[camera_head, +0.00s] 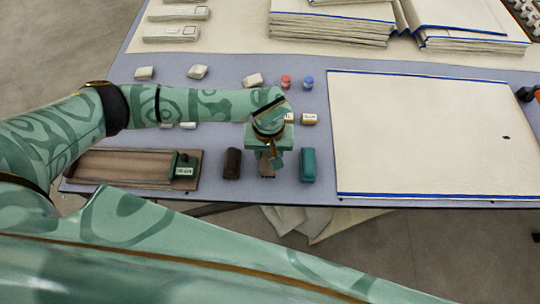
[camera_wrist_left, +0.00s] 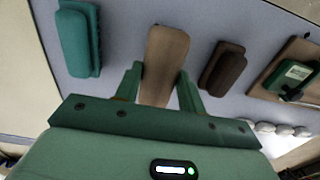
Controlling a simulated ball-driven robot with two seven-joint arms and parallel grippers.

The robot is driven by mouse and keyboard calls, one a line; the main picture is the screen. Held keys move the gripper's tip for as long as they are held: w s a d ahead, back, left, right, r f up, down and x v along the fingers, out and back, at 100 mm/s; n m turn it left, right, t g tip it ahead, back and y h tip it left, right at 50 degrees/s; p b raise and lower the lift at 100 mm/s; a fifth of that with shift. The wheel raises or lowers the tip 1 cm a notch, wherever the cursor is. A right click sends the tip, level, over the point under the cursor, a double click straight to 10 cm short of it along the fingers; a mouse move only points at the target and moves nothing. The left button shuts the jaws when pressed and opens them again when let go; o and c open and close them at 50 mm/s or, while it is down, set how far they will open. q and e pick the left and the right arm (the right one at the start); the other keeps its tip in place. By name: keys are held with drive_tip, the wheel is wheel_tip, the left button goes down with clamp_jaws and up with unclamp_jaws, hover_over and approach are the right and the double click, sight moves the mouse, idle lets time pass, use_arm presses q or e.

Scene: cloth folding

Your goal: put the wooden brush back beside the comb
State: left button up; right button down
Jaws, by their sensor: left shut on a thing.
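My left gripper (camera_head: 267,152) points down at the front edge of the blue-grey table and is shut on the wooden brush (camera_wrist_left: 165,55), a tan, tapered piece between its fingers. In the head view the brush is mostly hidden under my gripper. A dark brown block (camera_head: 232,163) lies on one side of it and a teal block (camera_head: 308,165) on the other, both apart from it. I cannot tell which piece is the comb, nor whether the brush touches the table. My right gripper is not in view.
A brown board (camera_head: 115,166) with a green labelled box (camera_head: 184,167) lies at the left. A large cream cloth with blue edges (camera_head: 420,130) covers the right. Red (camera_head: 286,82) and blue (camera_head: 306,83) spools and several pale pieces lie behind. Folded cloth stacks (camera_head: 330,25) stand farther back.

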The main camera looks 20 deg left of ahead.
sight(270, 155)
use_arm(q)
wheel_tip(270, 155, down, 2)
drive_tip(key=shift+d+f, duration=0.15)
drive_tip(key=shift+f, duration=0.1)
drive_tip(key=shift+r, duration=0.1)
drive_tip(key=o, duration=0.9)
drive_tip(key=shift+o, duration=0.2)
wheel_tip(270, 155, up, 11)
drive_tip(key=p, duration=0.3)
drive_tip(key=shift+r, duration=0.5)
